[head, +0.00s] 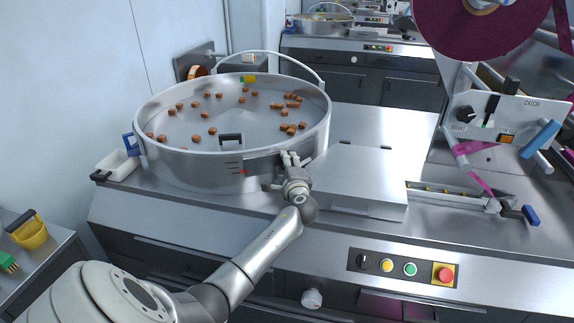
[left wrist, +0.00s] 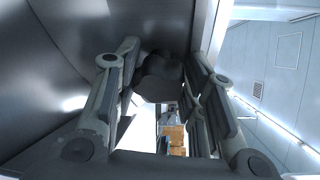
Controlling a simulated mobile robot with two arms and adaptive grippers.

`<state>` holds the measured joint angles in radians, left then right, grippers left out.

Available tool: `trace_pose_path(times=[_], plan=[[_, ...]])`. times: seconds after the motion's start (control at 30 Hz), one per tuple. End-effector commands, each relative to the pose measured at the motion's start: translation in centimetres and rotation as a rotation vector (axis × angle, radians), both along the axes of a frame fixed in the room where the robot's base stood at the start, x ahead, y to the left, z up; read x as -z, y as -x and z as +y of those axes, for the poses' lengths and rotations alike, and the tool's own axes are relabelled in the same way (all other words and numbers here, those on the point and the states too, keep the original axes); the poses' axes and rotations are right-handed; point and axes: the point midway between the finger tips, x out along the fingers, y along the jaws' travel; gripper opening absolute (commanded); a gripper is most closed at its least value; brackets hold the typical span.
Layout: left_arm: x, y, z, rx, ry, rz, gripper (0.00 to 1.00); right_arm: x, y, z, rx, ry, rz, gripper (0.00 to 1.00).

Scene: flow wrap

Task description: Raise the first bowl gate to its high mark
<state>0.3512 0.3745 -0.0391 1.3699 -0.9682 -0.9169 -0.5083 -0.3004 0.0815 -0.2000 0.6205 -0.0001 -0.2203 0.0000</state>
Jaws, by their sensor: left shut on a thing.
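The large steel bowl (head: 170,165) stands on the steel counter with brown cubes spread inside. A black bracket-shaped handle (head: 232,138) shows at its front rim. Below it, the bowl's wall carries short dark scale lines (head: 233,164) and a red mark (head: 243,171). I cannot tell how high the gate stands. My left gripper (head: 290,158) is at the bowl's front right side, right of the scale. In the left wrist view my left gripper (left wrist: 160,95) is shut on a dark rounded knob (left wrist: 160,75) beside the curved steel wall. My right gripper is not in view.
A steel cover box (head: 355,175) stands just right of my left gripper. A panel with buttons (head: 403,268) is on the counter front. A purple film roll (head: 480,30) hangs at upper right. A white tray (head: 118,165) lies left of the bowl.

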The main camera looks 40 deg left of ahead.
Motion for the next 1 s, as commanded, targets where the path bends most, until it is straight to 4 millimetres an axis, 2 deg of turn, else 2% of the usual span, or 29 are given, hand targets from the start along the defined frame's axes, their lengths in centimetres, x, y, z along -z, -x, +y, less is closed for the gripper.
trace_pose_path(times=[0.1, 0.27, 0.57, 0.87, 0.9, 1.0], plan=[[0.0, 0.0, 0.0, 0.000, 0.000, 0.000, 0.00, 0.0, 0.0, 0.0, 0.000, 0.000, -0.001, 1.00], [-0.4, 0.0, 0.0, 0.000, 0.001, -0.001, 0.00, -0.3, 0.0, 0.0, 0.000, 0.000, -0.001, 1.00], [-3.7, 0.0, 0.0, 0.001, 0.001, -0.002, 0.00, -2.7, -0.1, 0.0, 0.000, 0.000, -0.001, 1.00], [-3.9, -0.1, 0.0, 0.001, -0.003, -0.005, 0.00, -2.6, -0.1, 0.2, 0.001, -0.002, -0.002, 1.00], [-3.9, -0.1, 0.0, 0.002, -0.004, -0.006, 0.40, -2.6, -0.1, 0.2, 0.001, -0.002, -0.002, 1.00], [-3.9, -0.1, 0.0, 0.001, -0.004, -0.006, 0.53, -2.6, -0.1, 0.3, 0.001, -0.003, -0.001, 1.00]])
